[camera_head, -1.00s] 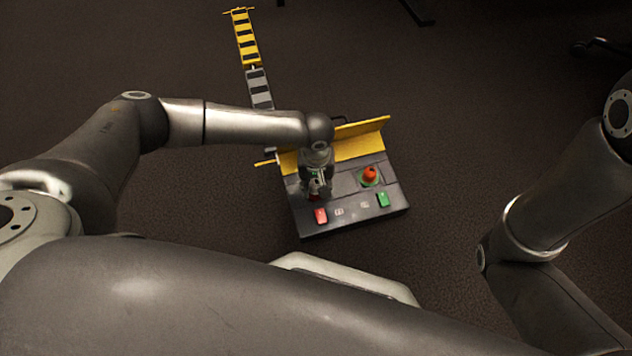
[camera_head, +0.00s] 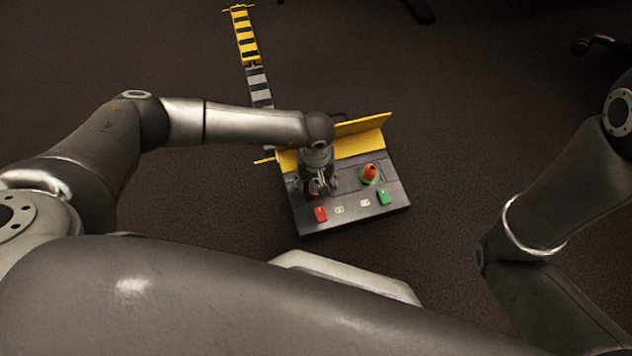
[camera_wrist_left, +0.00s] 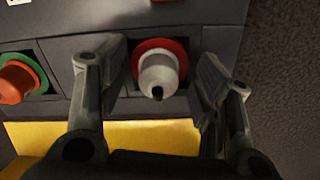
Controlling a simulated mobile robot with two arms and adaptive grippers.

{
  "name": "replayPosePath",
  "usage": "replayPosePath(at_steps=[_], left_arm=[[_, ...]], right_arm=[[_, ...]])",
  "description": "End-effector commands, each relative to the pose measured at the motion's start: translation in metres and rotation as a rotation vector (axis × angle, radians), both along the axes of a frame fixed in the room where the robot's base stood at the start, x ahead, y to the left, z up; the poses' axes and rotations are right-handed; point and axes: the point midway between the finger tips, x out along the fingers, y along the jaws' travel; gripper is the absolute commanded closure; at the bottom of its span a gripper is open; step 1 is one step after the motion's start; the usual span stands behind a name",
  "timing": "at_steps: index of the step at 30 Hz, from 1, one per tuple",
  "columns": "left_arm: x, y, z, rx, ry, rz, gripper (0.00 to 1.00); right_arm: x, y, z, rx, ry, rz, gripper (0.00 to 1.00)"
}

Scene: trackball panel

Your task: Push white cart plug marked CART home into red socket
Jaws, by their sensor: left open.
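The white plug (camera_wrist_left: 158,75) stands in the red socket (camera_wrist_left: 143,46) in the left wrist view. A dark spot shows at its near end; I cannot read a CART marking or tell how deep it sits. My left gripper (camera_wrist_left: 163,82) is open, with one finger on each side of the plug. In the head view my left gripper (camera_head: 323,188) is over the left part of the dark panel (camera_head: 345,213) and hides the plug and most of the red socket. My right gripper is not in view; only part of that arm shows at right.
An orange plug (camera_head: 369,172) stands in a green socket (camera_head: 369,181) on the panel's right. A yellow plate (camera_head: 362,135) borders the back, and a striped strip (camera_head: 246,42) lies beyond on the floor.

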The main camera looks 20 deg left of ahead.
Motion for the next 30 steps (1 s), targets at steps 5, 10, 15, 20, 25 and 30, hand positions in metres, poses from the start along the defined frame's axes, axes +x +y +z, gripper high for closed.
replayPosePath(at_steps=[5, 10, 15, 20, 25, 30], left_arm=[[0.001, 0.0, 0.022, -0.002, -0.004, -0.001, 0.41], [0.002, 0.0, 0.059, -0.002, -0.005, -0.002, 0.41], [0.001, 0.0, 0.092, -0.001, -0.003, -0.001, 0.41], [0.001, 0.0, 0.112, -0.002, -0.002, 0.001, 0.41], [0.001, 0.0, 0.119, 0.0, -0.001, 0.001, 0.41], [0.0, 0.0, 0.119, 0.0, -0.001, 0.001, 0.41]], right_arm=[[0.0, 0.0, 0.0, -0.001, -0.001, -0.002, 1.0], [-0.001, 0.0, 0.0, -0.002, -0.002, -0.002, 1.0], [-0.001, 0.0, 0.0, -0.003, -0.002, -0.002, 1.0], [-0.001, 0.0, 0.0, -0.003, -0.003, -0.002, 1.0], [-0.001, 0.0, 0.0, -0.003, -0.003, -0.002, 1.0], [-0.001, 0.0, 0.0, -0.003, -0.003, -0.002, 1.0]])
